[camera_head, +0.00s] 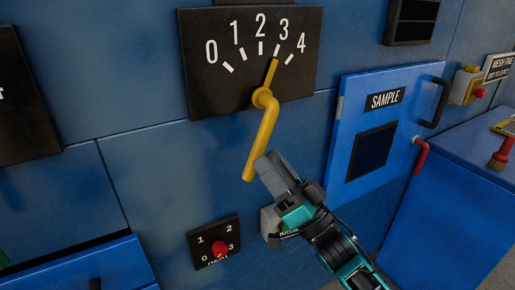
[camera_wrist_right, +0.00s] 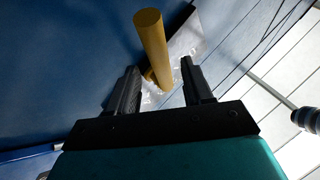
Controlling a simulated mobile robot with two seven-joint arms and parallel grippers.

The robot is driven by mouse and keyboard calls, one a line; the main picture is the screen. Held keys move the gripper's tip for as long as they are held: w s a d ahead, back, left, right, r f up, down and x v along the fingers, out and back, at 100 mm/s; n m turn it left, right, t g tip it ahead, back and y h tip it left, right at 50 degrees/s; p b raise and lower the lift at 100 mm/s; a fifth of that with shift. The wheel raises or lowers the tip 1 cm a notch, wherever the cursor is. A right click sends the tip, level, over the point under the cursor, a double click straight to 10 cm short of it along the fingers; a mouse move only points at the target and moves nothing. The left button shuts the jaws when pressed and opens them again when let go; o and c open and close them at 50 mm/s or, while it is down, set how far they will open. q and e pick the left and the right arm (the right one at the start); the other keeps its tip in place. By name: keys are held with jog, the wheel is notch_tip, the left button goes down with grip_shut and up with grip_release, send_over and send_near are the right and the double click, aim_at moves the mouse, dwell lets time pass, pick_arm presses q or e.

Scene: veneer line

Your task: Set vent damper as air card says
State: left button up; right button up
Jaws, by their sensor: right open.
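The yellow damper lever (camera_head: 262,130) is mounted on a black dial plate (camera_head: 205,83) marked 0 to 4. Its pointer end is up, near the 3 mark, and its bent handle hangs down to the left. My right gripper (camera_head: 268,168) is close to the right of the handle's lower end. In the right wrist view, the yellow handle (camera_wrist_right: 153,45) shows between the two open fingers (camera_wrist_right: 160,67); I cannot tell whether either touches it. I cannot make out an air card. My left gripper is out of view.
A small 0-to-3 dial with a red knob (camera_head: 220,248) sits below. To the right are a blue SAMPLE door (camera_head: 349,142) with a dark handle, a red lever (camera_head: 421,156), a mesh sign (camera_head: 499,68) and a blue cabinet (camera_head: 450,210) with a brush on top.

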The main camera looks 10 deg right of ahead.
jog(key=v, duration=0.6)
jog(key=shift+s+d+b, duration=0.15)
jog(key=shift+b, duration=0.25)
jog(key=shift+f, duration=0.2)
notch_tip(320, 180, down, 13)
jog(key=s+d+m+g+h, duration=0.1)
jog(key=s+d+m+h, duration=0.15)
jog(key=h, duration=0.75)
jog(key=s+d+f+n+g+h, duration=0.1)
jog(key=s+f+g+h, duration=0.3)
jog(key=s+f+g, duration=0.3)
jog(key=s+f, duration=0.4)
jog(key=f, duration=0.4)
jog(key=shift+s+d+n+g+h, duration=0.3)
jog(key=shift+d+n+h, duration=0.05)
jog(key=shift+d+h, duration=0.05)
